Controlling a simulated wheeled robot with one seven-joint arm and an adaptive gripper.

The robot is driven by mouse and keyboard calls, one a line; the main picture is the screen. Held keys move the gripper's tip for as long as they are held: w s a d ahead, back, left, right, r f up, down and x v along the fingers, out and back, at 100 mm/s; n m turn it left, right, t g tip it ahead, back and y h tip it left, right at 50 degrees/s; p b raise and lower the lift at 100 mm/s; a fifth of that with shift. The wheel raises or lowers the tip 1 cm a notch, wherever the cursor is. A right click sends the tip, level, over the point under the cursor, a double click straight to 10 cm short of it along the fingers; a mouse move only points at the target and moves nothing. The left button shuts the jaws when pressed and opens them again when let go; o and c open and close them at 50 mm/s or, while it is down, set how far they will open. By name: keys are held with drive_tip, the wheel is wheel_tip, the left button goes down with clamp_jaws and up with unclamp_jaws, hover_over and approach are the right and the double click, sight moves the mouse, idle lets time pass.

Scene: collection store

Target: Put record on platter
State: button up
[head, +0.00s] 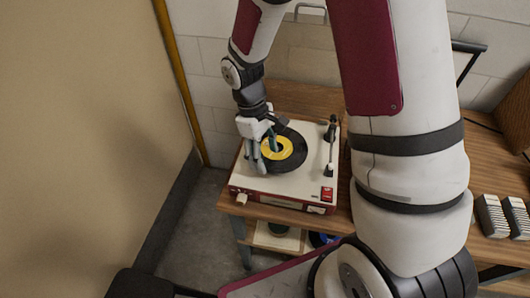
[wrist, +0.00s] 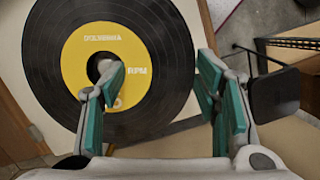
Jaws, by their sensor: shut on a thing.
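The record (head: 296,157) is black with a yellow label and a large centre hole. It lies over the cream deck of the red-sided record player (head: 309,186); the platter is hidden beneath it. My gripper (head: 264,147) is at the record's left side in the head view. In the wrist view the record (wrist: 165,40) fills the upper left, and my gripper (wrist: 160,78) is shut on it, one finger at the centre hole and the other at the outer rim. I cannot tell whether the record touches the platter.
The tonearm (head: 331,138) stands to the right of the record. The player sits on a wooden table (head: 345,205), with grey ribbed objects (head: 493,214) at the right. A tan panel (head: 85,130) is on the left. My arm hides part of the table.

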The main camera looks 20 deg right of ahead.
drive_tip(key=shift+f, duration=0.15)
drive_tip(key=o, duration=1.3)
drive_tip(key=v, duration=1.2)
drive_tip(key=s+d+r+m+t, duration=0.1)
drive_tip(key=s+r+m+t, duration=0.1)
drive_tip(key=s+r, duration=0.3)
drive_tip(key=s+d+r+m+t+y, duration=0.1)
drive_tip(key=s+r+m+t, duration=0.2)
drive_tip(key=s+r, duration=0.3)
drive_tip(key=s+d+r+m+t, duration=0.1)
drive_tip(key=s+r+m+t, duration=0.1)
drive_tip(key=s+r, duration=0.4)
drive_tip(key=shift+d+r+t, duration=0.35)
drive_tip(key=shift+t, duration=0.15)
